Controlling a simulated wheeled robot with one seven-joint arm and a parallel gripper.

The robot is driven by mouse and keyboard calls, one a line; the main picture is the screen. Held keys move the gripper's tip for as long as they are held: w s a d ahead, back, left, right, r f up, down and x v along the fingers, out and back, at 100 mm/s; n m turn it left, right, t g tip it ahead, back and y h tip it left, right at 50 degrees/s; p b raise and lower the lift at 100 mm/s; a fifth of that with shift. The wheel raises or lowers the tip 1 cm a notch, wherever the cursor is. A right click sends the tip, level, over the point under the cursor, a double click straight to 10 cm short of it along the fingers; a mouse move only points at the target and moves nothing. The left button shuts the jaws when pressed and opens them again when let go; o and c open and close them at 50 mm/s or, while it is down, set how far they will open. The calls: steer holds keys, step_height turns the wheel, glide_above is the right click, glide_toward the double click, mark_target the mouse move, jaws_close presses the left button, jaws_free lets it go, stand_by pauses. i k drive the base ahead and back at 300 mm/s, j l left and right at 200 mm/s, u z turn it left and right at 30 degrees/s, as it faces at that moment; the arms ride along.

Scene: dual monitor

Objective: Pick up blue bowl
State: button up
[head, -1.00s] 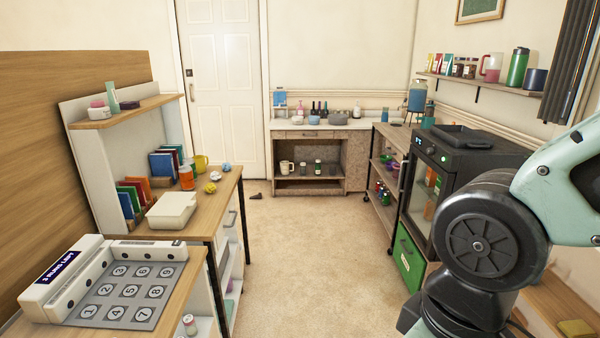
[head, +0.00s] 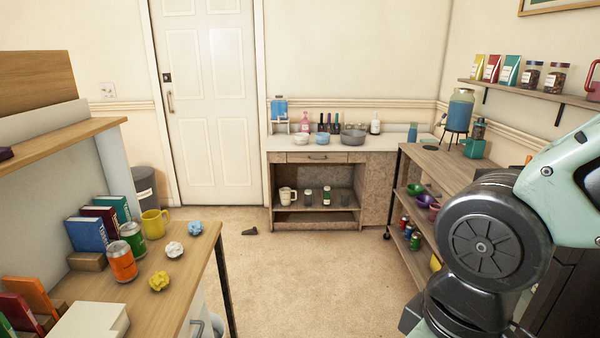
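A small light-blue bowl (head: 323,138) sits on the white top of the cabinet against the far wall. A white bowl (head: 301,139) is just to its left and a larger grey bowl (head: 353,137) just to its right. My arm fills the lower right of the head view. My gripper is outside the picture, so its state does not show.
The carpet (head: 300,270) ahead is open up to the far cabinet (head: 318,190), with a small dark object (head: 249,232) on it. A desk (head: 165,290) with cans, books and crumpled paper stands left. A shelf unit (head: 440,180) lines the right.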

mark_target(324, 138)
steer(key=i+j, duration=0.1)
steer(key=i, duration=4.4)
steer(key=l, duration=0.1)
